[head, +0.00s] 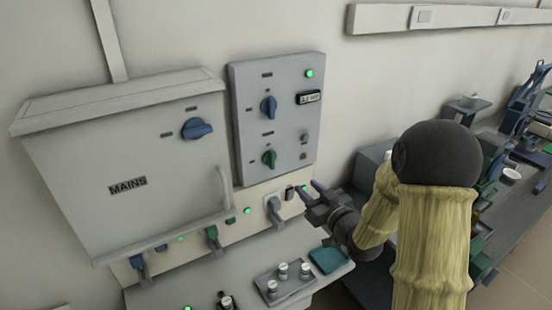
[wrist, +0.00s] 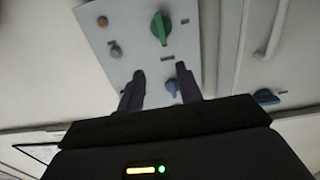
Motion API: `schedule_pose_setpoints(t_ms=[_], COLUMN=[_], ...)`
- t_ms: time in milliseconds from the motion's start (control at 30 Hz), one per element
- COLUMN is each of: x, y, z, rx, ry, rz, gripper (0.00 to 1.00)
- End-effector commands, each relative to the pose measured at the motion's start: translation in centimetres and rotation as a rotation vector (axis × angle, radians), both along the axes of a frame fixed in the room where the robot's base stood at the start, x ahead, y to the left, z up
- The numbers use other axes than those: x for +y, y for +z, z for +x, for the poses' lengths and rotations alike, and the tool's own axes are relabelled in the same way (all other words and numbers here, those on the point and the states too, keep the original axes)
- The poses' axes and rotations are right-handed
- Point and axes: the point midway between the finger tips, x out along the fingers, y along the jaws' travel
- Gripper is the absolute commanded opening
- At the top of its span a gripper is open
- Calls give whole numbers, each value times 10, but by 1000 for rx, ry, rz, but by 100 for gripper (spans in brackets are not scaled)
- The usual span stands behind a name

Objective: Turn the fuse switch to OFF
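No label reading "fuse" is legible, so I cannot tell which control is the fuse switch. The grey wall panel (head: 285,85) carries a blue knob (head: 268,107) above a green knob (head: 269,158). Both also show in the wrist view, the blue one (wrist: 173,89) near my fingertips and the green one (wrist: 160,28) above it. The MAINS box (head: 120,170) has another blue knob (head: 197,129). A strip below holds a blue lever (head: 140,264), a green lever (head: 213,238) and a grey lever (head: 274,212). My gripper (head: 310,190) is open and empty, in front of the strip's right end.
A shelf holds a tray with several small capped pieces (head: 283,267) and a teal pad (head: 329,260). The MAINS box has a curved grey handle (head: 225,188) left of the panel. A cluttered bench (head: 490,200) stands right. Green lamps (head: 309,73) are lit.

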Motion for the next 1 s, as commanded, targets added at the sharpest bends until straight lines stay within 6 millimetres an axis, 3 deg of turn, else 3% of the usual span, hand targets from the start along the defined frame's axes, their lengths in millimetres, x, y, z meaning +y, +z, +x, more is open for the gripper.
schedule_pose_setpoints(t_ms=[533,1000], x=[7,49], y=[4,6], z=[6,67], rx=[-26,-25], ry=[17,18], rz=[21,20], gripper=[35,35])
